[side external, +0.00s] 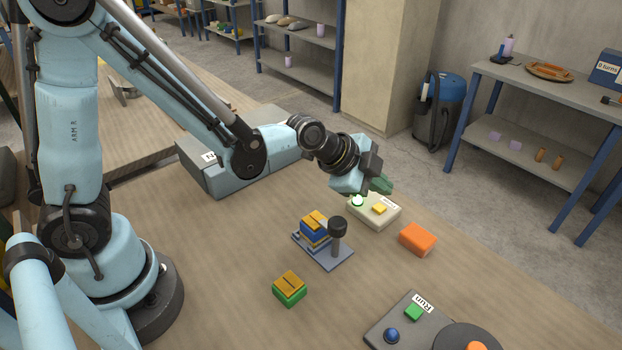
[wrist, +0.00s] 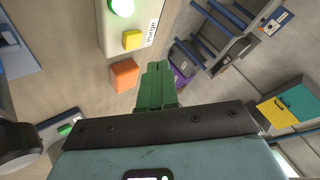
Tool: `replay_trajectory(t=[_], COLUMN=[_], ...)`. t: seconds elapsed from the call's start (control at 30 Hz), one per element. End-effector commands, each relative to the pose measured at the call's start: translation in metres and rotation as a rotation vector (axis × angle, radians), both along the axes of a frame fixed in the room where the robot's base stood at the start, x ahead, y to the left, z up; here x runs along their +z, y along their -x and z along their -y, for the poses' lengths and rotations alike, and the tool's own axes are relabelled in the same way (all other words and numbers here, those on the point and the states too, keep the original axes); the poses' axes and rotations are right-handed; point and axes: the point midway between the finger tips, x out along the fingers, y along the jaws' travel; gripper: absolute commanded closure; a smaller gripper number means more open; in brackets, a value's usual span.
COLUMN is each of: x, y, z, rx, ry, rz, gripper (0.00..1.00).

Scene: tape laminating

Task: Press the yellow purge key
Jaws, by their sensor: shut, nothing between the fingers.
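The yellow purge key (side external: 379,209) sits on a cream box (side external: 370,222) with a label, beside a lit green-white lamp (side external: 358,200). In the wrist view the key (wrist: 132,40) is on the box (wrist: 145,12) next to the word "Purge", with the green lamp (wrist: 122,7) at the top edge. My gripper (side external: 382,185) has green fingers and is shut and empty. It is above the back of the box, apart from the key as far as I can tell. The fingers also show in the wrist view (wrist: 157,70), below and right of the key.
An orange block (side external: 418,239) lies right of the box. A stand with a dark knob (side external: 337,227) and a blue-yellow stack (side external: 315,230) is to the left. A green-yellow block (side external: 289,288) and a grey "Run" panel (side external: 388,325) are nearer the front.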

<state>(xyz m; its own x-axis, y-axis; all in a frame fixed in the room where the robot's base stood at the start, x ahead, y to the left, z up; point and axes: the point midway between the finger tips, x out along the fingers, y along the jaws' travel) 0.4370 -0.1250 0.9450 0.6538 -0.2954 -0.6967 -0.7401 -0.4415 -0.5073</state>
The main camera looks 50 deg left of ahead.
Motion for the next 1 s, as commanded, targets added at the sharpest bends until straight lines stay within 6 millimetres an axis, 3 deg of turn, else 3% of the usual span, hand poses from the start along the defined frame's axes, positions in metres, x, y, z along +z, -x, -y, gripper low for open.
replay_trajectory(t=[0.37,1.0], x=[0.030,0.032], y=[0.000,0.000], z=[0.000,0.000], rx=[0.000,0.001], ry=[0.000,0.001], rz=[0.000,0.000], gripper=[1.00,1.00])
